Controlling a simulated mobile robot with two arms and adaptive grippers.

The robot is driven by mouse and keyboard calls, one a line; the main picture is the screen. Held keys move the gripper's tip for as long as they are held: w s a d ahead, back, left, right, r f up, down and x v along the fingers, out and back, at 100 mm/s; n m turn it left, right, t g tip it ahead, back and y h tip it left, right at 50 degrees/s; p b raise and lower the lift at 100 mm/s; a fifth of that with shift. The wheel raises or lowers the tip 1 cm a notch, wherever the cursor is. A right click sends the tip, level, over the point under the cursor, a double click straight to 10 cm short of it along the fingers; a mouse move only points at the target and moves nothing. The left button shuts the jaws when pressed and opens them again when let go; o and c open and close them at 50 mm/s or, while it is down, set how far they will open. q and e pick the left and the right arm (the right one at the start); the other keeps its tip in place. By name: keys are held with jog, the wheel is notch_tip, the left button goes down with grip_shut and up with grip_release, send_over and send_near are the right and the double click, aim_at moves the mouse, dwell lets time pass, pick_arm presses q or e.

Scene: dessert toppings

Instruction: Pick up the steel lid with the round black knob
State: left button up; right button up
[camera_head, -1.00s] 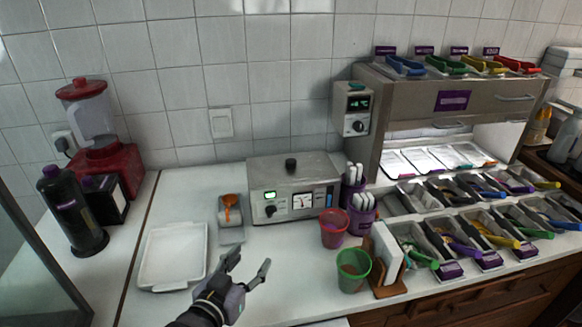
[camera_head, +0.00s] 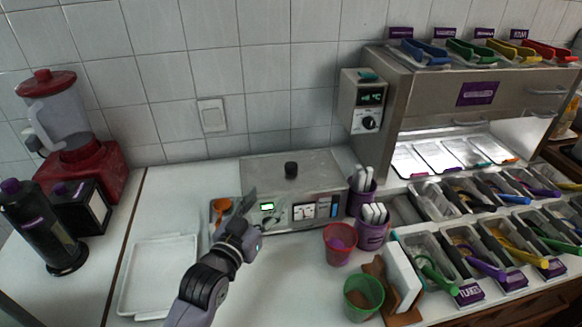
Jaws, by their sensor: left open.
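My left gripper (camera_head: 258,207) is open in front of the appliance's left side, below and to the left of the knob. One finger points up and overlaps the appliance's left front in the picture. I cannot tell whether it touches. My right gripper is not in view.
An orange scoop (camera_head: 221,206) in a steel tray is left of the appliance. A white tray (camera_head: 124,290), a pink cup (camera_head: 339,256), a green cup (camera_head: 362,308) and purple cups (camera_head: 372,236) stand around. The topping station (camera_head: 440,95) is right. Free counter lies in front.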

pick_arm(q)
jog(key=p, duration=0.1)
send_near(289, 169)
jog(key=x, duration=0.4)
jog(key=shift+w+d, duration=0.1)
jog(key=shift+w+p, duration=0.2)
jog(key=shift+p, duration=0.1)
jog(key=p+x, duration=0.1)
jog(key=x, duration=0.3)
jog(key=shift+r, duration=0.1)
jog(key=shift+w+d, duration=0.15)
jog(key=shift+w, duration=0.25)
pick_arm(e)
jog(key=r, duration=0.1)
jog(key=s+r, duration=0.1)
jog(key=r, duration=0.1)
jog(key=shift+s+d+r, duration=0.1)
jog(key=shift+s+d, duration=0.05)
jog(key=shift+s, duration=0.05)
pick_arm(q)
jog(key=shift+c, duration=0.2)
jog(key=c, duration=1.1)
grip_shut()
